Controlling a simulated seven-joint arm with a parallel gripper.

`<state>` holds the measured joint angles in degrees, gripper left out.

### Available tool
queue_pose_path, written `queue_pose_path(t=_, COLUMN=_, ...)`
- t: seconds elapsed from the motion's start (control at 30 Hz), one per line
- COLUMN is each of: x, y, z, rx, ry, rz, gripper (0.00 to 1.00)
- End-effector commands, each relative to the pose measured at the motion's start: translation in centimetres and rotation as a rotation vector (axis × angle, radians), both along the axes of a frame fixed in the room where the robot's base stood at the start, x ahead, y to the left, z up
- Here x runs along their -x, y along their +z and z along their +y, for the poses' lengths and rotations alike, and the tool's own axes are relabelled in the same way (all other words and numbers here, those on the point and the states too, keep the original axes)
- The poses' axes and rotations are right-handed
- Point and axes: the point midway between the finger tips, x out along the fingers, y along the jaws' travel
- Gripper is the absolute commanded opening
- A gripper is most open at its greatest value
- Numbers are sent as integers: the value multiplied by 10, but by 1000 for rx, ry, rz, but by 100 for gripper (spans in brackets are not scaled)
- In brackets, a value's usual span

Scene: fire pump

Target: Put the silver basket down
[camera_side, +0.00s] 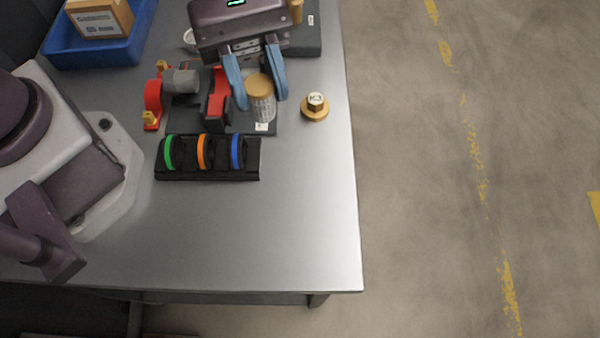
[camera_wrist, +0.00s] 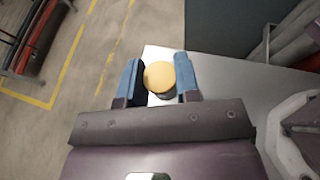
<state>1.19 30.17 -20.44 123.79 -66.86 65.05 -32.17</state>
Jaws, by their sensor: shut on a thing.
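The silver basket (camera_side: 263,108) is a mesh cylinder with a gold-coloured top; in the wrist view only its round top (camera_wrist: 159,77) shows clearly, between the fingers. My gripper (camera_side: 258,98) points down with its blue fingers on either side of the basket and is shut on it. The basket appears upright over the right part of the dark base plate (camera_side: 240,126) that bears the red pump parts (camera_side: 218,97). I cannot tell whether its underside touches anything. The fingers also show in the wrist view (camera_wrist: 159,82).
A brass hex cap (camera_side: 315,106) sits right of the plate, close to the table's right edge. A black rack (camera_side: 208,174) with green, orange and blue rings stands in front. A blue bin (camera_side: 70,52) holds a carton at the back left. The front of the table (camera_side: 250,235) is clear.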

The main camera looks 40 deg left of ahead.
Motion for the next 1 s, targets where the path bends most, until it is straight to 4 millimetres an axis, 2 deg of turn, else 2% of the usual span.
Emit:
queue_pose_path(t=0.2, x=-1, y=23, z=-31, rx=1, ry=172, rz=-3, gripper=8)
queue_pose_path(t=0.4, x=-5, y=41, z=-52, rx=2, ry=302, rz=-4, gripper=8)
queue_pose_path(t=0.43, x=-5, y=38, z=-53, rx=0, ry=313, rz=1, gripper=8)
queue_pose_path(t=0.87, x=-5, y=-44, z=-52, rx=-1, ry=306, rz=7, gripper=8)
queue_pose_path(t=1.0, x=-5, y=-79, z=-52, rx=-2, ry=306, rz=8, gripper=8)
